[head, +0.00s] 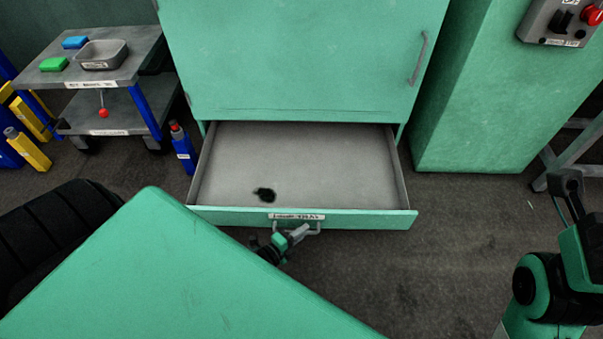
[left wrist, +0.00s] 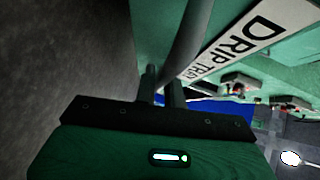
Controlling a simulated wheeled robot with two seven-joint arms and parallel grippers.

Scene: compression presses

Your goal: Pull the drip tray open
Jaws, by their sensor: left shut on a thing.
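The drip tray (head: 330,168) is a grey drawer with a green front, pulled well out from under the green press cabinet. A dark spot (head: 264,194) lies on its floor. A label and a grey bar handle (head: 314,231) are on its front. My left gripper (head: 298,233) is at the handle, shut on it. In the left wrist view the fingers (left wrist: 161,90) close around the grey handle bar (left wrist: 184,42), beside the "DRIP TRAY" label (left wrist: 245,40).
A grey cart (head: 95,80) with a metal pan (head: 102,54) and green and blue blocks stands at the left. A blue bottle (head: 183,150) stands on the floor just left of the tray. Floor right of the tray is clear.

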